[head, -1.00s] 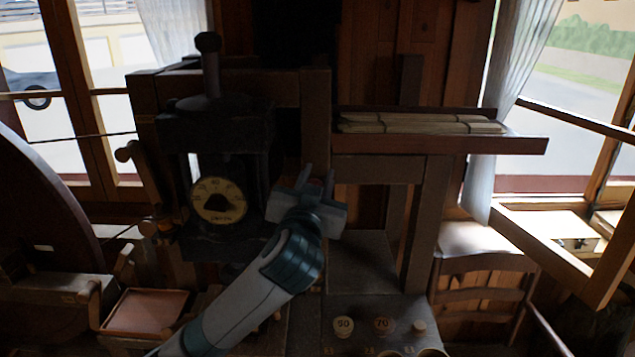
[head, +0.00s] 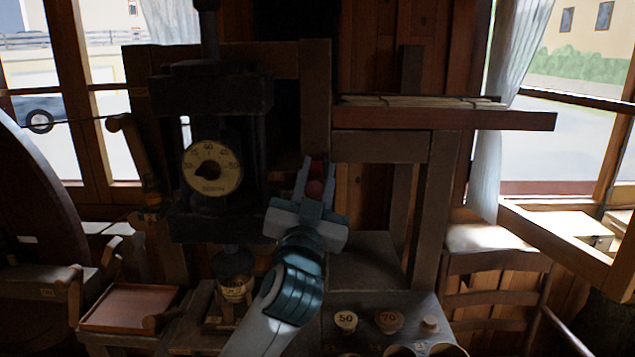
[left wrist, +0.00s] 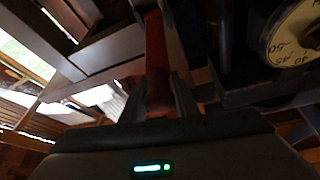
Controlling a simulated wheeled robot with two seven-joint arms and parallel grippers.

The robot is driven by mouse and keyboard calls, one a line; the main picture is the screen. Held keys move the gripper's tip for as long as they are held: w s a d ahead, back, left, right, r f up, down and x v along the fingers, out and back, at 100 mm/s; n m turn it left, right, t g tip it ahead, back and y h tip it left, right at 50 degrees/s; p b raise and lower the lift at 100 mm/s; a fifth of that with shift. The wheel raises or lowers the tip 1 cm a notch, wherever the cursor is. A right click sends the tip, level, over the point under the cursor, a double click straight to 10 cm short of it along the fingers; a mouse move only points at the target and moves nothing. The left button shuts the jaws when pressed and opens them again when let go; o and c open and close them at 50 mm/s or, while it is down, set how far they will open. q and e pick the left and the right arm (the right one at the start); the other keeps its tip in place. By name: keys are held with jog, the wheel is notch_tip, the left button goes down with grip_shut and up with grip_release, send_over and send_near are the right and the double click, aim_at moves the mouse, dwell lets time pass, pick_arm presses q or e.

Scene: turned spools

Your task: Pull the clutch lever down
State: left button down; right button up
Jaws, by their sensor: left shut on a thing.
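The clutch lever (head: 315,187) shows as a short red grip at the right side of the dark press frame. My left gripper (head: 315,180) is shut on this red grip, with a finger on either side and the fingers pointing up. In the left wrist view the red lever (left wrist: 158,65) runs up from between my fingers (left wrist: 158,95). The lever's pivot is hidden. My right gripper is not in view.
A round dial gauge (head: 212,168) sits on the press just left of my gripper. A wooden shelf (head: 445,119) juts out at the right. Numbered knobs (head: 346,320) stand on the bench below. A shallow tray (head: 130,306) is at the lower left.

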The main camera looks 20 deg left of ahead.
pick_arm(q)
jog(key=shift+f+b, duration=0.3)
jog(key=shift+f, duration=0.35)
jog(key=c, duration=1.4)
grip_release()
jog(key=shift+s, duration=0.15)
